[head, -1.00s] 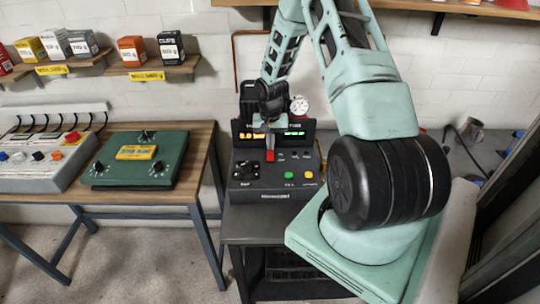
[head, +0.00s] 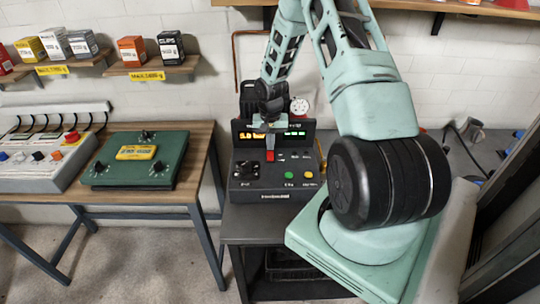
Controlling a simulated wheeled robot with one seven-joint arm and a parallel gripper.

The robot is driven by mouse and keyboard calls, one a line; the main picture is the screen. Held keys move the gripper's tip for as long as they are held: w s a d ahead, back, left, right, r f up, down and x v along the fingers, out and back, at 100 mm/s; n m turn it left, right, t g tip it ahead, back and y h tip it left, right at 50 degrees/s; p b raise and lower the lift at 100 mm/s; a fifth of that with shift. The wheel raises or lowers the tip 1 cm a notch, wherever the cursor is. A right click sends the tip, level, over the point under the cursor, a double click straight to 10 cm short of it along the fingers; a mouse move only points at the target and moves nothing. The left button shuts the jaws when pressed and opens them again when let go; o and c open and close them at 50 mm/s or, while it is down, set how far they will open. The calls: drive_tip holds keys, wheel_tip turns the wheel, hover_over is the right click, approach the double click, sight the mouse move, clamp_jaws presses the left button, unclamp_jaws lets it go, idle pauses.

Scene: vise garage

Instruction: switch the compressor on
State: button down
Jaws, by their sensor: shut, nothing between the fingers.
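The compressor's black control unit (head: 275,190) stands on a dark bench. Its front has an orange readout showing about 5.0 bar, a green readout, a black knob (head: 246,168) at the left, and a green button (head: 290,174) and a yellow button (head: 309,174) at the right. A red switch-like part (head: 270,155) stands in the middle of the panel. My gripper (head: 270,143) is shut and empty, pointing down just above or at the red part. Contact cannot be told, and the gripper hides part of the panel between the readouts.
A round gauge (head: 299,106) stands behind the unit. A wooden table (head: 185,135) to the left carries a green box (head: 140,160) with a yellow label and a grey switch panel (head: 40,160). Shelves (head: 150,70) with small boxes hang above. Floor shows between the tables.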

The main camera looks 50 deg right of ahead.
sight(270, 152)
drive_tip(key=shift+f, duration=0.25)
idle(0.4)
wheel_tip(270, 152, up, 7)
drive_tip(key=p, duration=0.4)
drive_tip(key=shift+p, duration=0.4)
idle(0.6)
